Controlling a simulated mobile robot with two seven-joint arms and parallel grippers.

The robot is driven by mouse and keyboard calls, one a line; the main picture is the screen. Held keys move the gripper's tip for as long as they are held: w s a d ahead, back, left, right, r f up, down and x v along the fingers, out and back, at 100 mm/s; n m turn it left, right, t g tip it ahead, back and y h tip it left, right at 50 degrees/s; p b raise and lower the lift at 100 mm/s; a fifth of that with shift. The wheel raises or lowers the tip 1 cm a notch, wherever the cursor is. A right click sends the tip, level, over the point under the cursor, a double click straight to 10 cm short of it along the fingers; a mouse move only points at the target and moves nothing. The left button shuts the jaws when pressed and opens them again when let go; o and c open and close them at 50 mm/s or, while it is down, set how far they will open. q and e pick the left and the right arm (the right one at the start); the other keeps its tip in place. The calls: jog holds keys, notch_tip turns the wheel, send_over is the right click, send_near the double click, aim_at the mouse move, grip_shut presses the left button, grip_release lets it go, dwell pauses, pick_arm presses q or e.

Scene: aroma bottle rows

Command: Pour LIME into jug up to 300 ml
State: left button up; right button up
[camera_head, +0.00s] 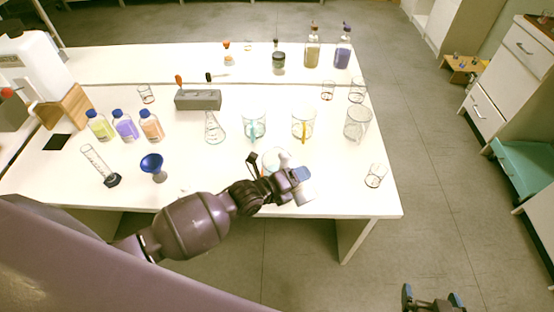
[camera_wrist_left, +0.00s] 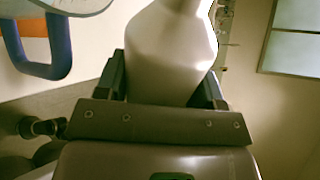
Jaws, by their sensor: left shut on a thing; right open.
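My left gripper (camera_head: 298,182) is shut on a pale, whitish bottle (camera_wrist_left: 172,50) with a tapered shoulder, over the front of the table. In the head view the bottle (camera_head: 304,194) is partly hidden by the gripper and appears tilted. I cannot read a label on it. A clear round vessel (camera_head: 276,157) stands just behind the gripper, mostly hidden. A blue handle (camera_wrist_left: 42,62) under a clear rim shows close by in the left wrist view. Clear jugs with a teal handle (camera_head: 254,124) and a yellow handle (camera_head: 303,123) stand further back. My right gripper (camera_head: 432,300) is open and empty, beyond the table's front edge.
Yellow-green (camera_head: 99,126), purple (camera_head: 125,127) and orange (camera_head: 151,127) bottles stand at left. A small beaker (camera_head: 375,176) and larger beaker (camera_head: 357,123) are at right.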

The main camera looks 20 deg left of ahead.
dwell(0.5)
pick_arm(q)
jog(key=shift+w+a+r+n+g+h+p, duration=0.35)
jog(key=shift+r+n+p, duration=0.2)
jog(key=shift+p, duration=0.25)
dwell(2.5)
jog(key=shift+n, duration=0.35)
dwell(4.0)
